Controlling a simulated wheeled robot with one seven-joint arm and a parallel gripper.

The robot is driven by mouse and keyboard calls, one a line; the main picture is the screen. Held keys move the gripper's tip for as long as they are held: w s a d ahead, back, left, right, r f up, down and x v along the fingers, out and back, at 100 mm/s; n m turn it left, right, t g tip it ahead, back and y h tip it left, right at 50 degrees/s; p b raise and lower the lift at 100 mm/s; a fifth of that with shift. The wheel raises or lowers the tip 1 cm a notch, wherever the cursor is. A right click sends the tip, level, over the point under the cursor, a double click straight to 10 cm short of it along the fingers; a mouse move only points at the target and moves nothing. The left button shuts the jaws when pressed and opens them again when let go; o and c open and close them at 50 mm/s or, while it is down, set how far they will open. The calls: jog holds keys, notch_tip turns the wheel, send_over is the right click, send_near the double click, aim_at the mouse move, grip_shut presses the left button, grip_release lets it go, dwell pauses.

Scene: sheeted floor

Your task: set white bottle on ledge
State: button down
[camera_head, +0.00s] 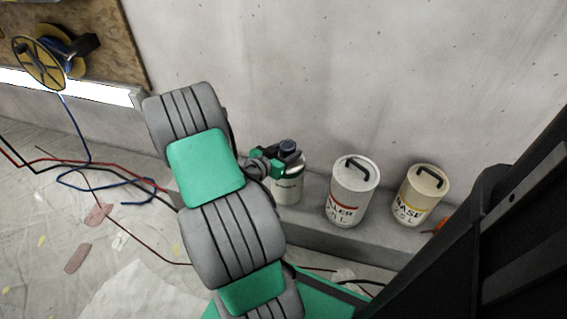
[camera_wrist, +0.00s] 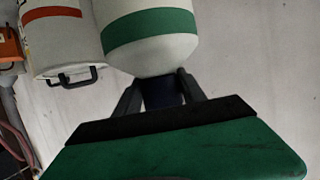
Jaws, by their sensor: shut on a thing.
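The white bottle (camera_head: 288,190) has a dark cap and, in the wrist view, a green band around its white body (camera_wrist: 150,55). My gripper (camera_head: 279,160) is shut on its dark cap end, and the two fingers flank that end in the wrist view (camera_wrist: 160,92). The bottle looks upright in the head view, at the grey ledge (camera_head: 312,232) along the wall. I cannot tell whether its base touches the ledge. My arm covers the ledge to its left.
A white filler can (camera_head: 353,192) stands on the ledge right of the bottle, with a cream can (camera_head: 420,196) farther right. An orange item (camera_head: 440,222) lies beyond. Cables (camera_head: 110,187) and scraps lie on the sheeted floor at left. A cable reel (camera_head: 40,62) is at upper left.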

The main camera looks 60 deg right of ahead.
notch_tip(320, 180, down, 8)
jog(key=w+d+b, duration=0.2)
jog(key=b, duration=0.1)
jog(key=shift+w+d+r, duration=0.15)
jog(key=shift+w+d, duration=0.25)
jog(key=shift+b, duration=0.4)
jog(key=c, duration=0.7)
grip_release()
jog(key=shift+a, duration=0.1)
jog(key=shift+o, duration=0.2)
